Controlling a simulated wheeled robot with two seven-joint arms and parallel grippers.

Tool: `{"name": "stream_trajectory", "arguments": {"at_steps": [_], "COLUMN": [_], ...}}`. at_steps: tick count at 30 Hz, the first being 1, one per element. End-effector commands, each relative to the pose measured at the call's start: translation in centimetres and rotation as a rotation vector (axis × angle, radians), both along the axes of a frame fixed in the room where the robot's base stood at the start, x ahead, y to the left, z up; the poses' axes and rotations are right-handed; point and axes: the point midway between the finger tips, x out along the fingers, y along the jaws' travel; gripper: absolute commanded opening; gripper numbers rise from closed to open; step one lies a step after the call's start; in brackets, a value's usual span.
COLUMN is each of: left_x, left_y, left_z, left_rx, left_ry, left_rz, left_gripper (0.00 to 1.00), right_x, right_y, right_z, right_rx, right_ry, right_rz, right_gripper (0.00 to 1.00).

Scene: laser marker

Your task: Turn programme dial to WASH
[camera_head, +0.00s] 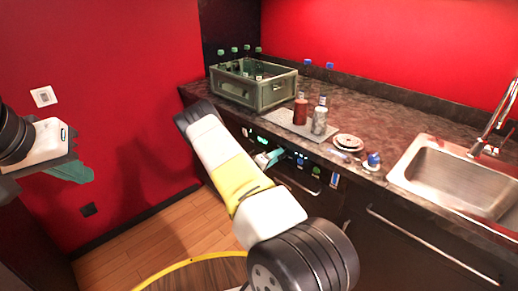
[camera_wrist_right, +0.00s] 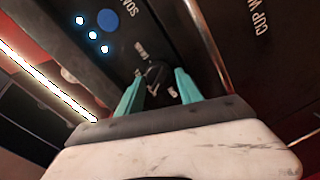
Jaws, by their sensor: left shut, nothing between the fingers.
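The programme dial (camera_wrist_right: 155,76) is a small dark knob on a black panel in the right wrist view, with small white lettering around it. The lettering is too small and tilted to read surely, so I cannot tell its setting. My right gripper (camera_wrist_right: 159,72) has its two teal fingers apart, one on each side of the dial, with a gap visible; firm contact is not clear. In the head view my right gripper (camera_head: 269,158) is at the control panel (camera_head: 297,158) under the counter, covering the dial. My left gripper (camera_head: 75,172) is shut and empty at the far left, away from the panel.
Blue lights (camera_wrist_right: 93,35) and a round blue button (camera_wrist_right: 108,19) sit near the dial. A crate of bottles (camera_head: 270,95), a red can (camera_head: 300,112), a grey can (camera_head: 319,121) and a sink (camera_head: 455,180) are on the counter. The floor at left is clear.

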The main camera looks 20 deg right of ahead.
Motion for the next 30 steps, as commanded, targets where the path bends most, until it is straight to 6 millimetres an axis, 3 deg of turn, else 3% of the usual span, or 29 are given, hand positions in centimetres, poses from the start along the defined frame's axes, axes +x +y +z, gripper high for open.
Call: {"name": "stream_trajectory", "arguments": {"at_steps": [13,24,30], "left_x": [0.0,0.0,0.0], "left_y": [0.0,0.0,0.0], "left_z": [0.0,0.0,0.0], "left_rx": [0.0,0.0,0.0], "left_ry": [0.0,0.0,0.0], "left_rz": [0.0,0.0,0.0], "left_gripper": [0.0,0.0,0.0], "right_x": [-0.2,-2.6,-3.3], "right_y": [0.5,5.7,7.0], "right_z": [0.0,0.4,0.5], "right_rx": [0.0,0.001,-0.001], "right_ry": [0.0,0.0,0.0], "right_rz": [-0.001,0.0,-0.001], "right_gripper": [0.58,0.58,0.58]}}
